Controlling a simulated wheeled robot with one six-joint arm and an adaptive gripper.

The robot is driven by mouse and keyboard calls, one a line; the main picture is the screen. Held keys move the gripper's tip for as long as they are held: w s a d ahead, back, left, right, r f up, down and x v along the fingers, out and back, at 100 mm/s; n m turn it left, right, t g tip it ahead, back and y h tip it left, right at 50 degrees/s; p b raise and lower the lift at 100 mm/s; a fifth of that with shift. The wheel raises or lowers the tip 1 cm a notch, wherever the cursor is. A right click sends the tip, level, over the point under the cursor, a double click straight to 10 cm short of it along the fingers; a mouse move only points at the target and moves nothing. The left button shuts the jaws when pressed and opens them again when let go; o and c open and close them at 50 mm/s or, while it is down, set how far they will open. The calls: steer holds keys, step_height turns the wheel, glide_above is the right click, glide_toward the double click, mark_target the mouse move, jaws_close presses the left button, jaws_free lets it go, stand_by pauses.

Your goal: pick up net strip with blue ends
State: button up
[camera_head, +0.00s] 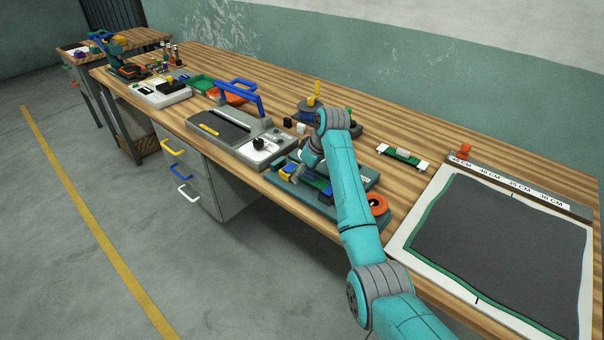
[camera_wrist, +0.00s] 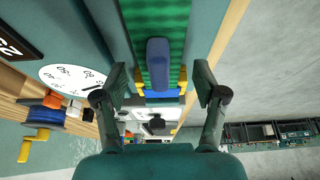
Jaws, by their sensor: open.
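In the wrist view a green net strip (camera_wrist: 178,40) runs down the middle of the picture, with a blue end (camera_wrist: 180,93) toward the bottom. A grey-blue bar (camera_wrist: 158,65) lies along the strip, with yellow pieces at both sides of the blue end. My gripper (camera_wrist: 161,88) is open, one finger on each side of the strip and bar; contact does not show. In the head view my gripper (camera_head: 298,174) is low over a teal device (camera_head: 362,176) on the bench, where green and blue parts (camera_head: 318,183) show. My arm hides part of this device.
A green strip with white ends (camera_head: 402,155) lies on the bench to the right. A dark sheet on a white board (camera_head: 500,250) fills the right end. A grey machine with a blue handle (camera_head: 236,130) stands left. A round dial (camera_wrist: 75,78) is left in the wrist view.

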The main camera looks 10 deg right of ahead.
steer(key=c, duration=1.2)
steer(key=shift+c, duration=0.2)
